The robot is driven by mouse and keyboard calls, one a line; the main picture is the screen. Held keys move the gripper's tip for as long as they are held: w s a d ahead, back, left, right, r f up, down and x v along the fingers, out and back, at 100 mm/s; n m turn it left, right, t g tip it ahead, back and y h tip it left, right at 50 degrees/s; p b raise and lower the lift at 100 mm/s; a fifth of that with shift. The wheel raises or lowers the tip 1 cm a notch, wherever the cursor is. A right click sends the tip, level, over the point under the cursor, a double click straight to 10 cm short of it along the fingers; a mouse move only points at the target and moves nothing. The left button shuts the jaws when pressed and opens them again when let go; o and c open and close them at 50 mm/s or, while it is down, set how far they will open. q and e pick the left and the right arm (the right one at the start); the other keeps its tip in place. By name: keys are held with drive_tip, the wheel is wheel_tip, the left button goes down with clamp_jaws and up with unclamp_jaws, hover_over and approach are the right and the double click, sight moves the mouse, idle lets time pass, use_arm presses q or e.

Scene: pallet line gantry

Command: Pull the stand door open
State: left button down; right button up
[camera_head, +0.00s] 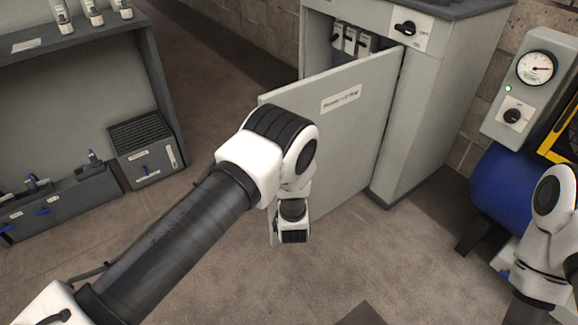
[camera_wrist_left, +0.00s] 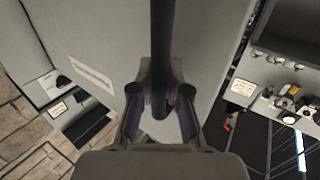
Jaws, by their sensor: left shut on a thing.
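The stand door (camera_head: 350,150) is a flat grey panel with a white label (camera_head: 341,99). It stands ajar, swung out from the grey stand (camera_head: 430,120), with a gap above showing the inside. My left arm reaches across the door's outer face, and its wrist hides the gripper's fingers in the head view. In the left wrist view my left gripper (camera_wrist_left: 160,100) is shut on a dark bar handle (camera_wrist_left: 163,40) that runs along the door face (camera_wrist_left: 115,30). My right arm shows at the right edge of the head view, but its gripper is out of frame.
Grey breaker-like parts (camera_head: 354,40) sit inside the stand, with a rotary switch (camera_head: 405,28) at its top. A gauge panel (camera_head: 532,85) and blue tank (camera_head: 505,190) stand at right. A workbench with a grey box (camera_head: 143,150) is at left. Floor before the door looks clear.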

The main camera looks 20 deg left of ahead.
use_arm(q)
drive_tip(key=shift+f, duration=0.1)
drive_tip(key=c, duration=1.1)
unclamp_jaws()
drive_tip(key=shift+a, duration=0.1)
drive_tip(key=shift+c, duration=0.2)
